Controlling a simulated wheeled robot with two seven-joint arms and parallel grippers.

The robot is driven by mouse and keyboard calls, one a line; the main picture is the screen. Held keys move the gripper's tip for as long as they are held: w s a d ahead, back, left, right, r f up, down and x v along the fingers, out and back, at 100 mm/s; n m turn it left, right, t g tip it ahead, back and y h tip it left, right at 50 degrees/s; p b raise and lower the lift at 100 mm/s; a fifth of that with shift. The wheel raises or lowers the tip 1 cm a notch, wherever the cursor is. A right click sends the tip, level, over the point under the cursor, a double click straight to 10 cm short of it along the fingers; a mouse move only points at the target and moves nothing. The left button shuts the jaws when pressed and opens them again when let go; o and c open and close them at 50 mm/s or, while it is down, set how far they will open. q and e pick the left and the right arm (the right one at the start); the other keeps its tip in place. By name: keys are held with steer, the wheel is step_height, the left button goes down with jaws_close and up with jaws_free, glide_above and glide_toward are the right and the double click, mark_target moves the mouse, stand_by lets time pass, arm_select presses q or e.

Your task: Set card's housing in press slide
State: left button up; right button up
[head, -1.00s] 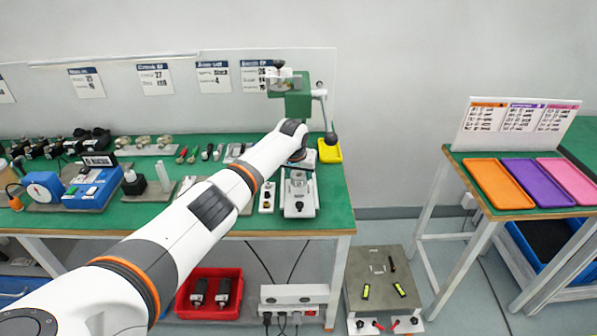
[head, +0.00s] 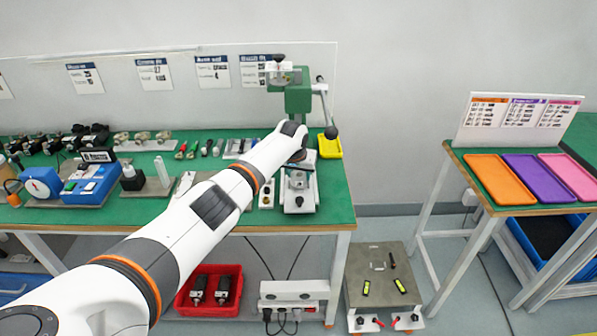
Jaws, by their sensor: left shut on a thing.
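The green press (head: 297,95) stands at the right end of the green bench, with a lever and black knob on its right side. Its pale slide and base (head: 300,197) reach forward under the press head. My left arm crosses the bench, and my left gripper (head: 298,165) is at the press, above the base. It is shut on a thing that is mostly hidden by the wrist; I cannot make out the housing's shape. Several cards (head: 154,75) hang on the back panel; their writing is too small to read. My right gripper is not in view.
A yellow bin (head: 329,147) stands right of the press. A blue device (head: 90,186) and several small parts lie along the bench. Orange (head: 500,179), purple and pink trays lie on the right table. A red crate (head: 181,304) is below the bench.

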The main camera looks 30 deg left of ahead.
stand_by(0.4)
arm_select(q)
steer(key=shift+f, duration=0.35)
steer(key=shift+f, duration=0.35)
stand_by(0.8)
steer(key=o, duration=1.1)
steer(key=shift+s+r, duration=0.15)
steer(key=shift+r, duration=0.25)
steer(key=p+v, duration=0.1)
steer(key=v, duration=1)
steer(key=shift+s+d, duration=0.1)
steer(key=shift+s, duration=0.05)
